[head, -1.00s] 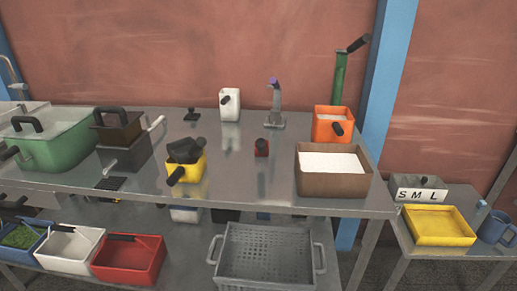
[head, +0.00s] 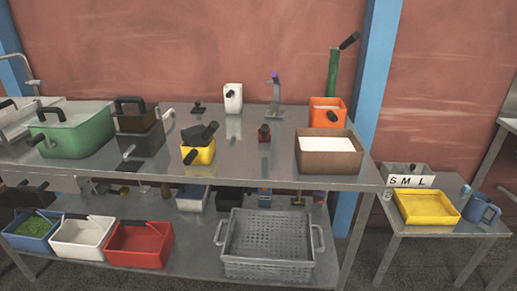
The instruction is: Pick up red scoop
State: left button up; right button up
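A small red scoop (head: 264,136) with a black handle stands on the upper metal table (head: 240,172), a little right of its middle. It is small in the view, and its far side is hidden. Neither of my grippers shows in the head view, so nothing is seen touching the scoop.
Near the scoop are a white container (head: 233,104), a yellow container (head: 206,154), an orange container (head: 335,117) and a brown box of white powder (head: 328,158). A grey metal stand (head: 274,102) is just behind it. The tabletop in front of it is clear.

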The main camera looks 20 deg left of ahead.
aim_at(264, 134)
jog(key=u, duration=0.05)
jog(key=k, duration=0.7)
jog(key=z, duration=0.85)
jog(key=i, duration=1.65)
jog(key=u, duration=0.9)
